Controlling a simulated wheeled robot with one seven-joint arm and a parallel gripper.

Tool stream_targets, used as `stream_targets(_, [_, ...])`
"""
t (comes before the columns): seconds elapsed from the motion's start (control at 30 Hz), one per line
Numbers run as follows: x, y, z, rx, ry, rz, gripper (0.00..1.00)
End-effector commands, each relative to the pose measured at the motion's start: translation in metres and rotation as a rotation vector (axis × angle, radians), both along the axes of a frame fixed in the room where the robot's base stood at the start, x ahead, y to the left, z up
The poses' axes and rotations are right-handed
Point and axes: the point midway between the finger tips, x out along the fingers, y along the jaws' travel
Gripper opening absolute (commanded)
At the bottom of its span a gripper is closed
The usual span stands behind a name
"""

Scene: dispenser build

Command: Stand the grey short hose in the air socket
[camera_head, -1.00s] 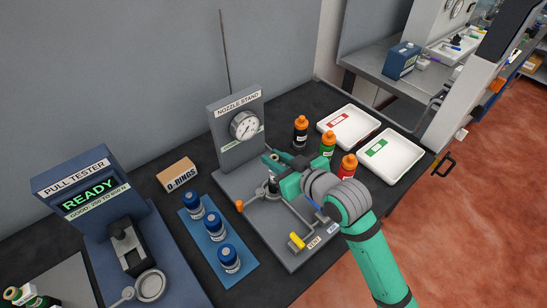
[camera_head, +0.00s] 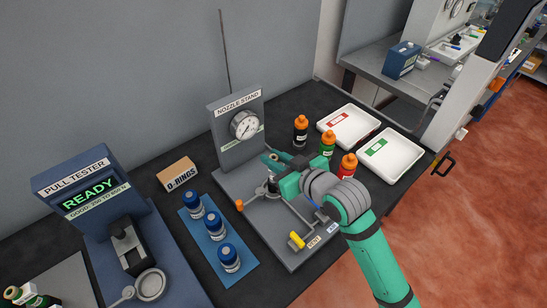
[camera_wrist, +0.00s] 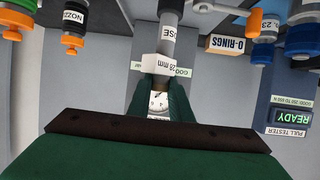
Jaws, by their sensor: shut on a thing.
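The grey short hose (camera_wrist: 172,32) runs upward from my fingers in the wrist view, with part of a black-on-white label showing. A white tag (camera_wrist: 158,68) marked with a mm size sits on it at the fingers. My gripper (camera_wrist: 164,90) is shut on it. In the head view my gripper (camera_head: 279,168) is over the plate of the nozzle stand (camera_head: 230,184), in front of the gauge. A small dark upright piece shows just below the fingers, above a round grey base (camera_head: 263,192). The air socket and the hose's lower end cannot be made out clearly.
The gauge (camera_head: 244,125) stands behind my gripper. An orange knob (camera_head: 239,205) and a yellow valve handle (camera_head: 297,240) are on the plate. Orange-capped bottles (camera_head: 328,145) stand close on the right, blue-capped ones (camera_head: 213,222) on a blue mat at left. Two white trays (camera_head: 391,158) lie beyond.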

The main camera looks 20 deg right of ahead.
Motion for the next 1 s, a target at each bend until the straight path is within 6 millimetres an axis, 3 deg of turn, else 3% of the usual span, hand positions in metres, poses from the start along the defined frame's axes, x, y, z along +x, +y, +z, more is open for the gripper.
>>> stream_targets(0.57, [0.0002, 0.0004, -0.0092, 0.0, -0.001, 0.0, 0.0])
stream_targets(0.6, [0.0003, 0.0004, -0.009, 0.001, -0.001, 0.001, 0.26])
stream_targets(1.0, [-0.0039, -0.0016, -0.0078, 0.0, 0.001, 0.0, 0.26])
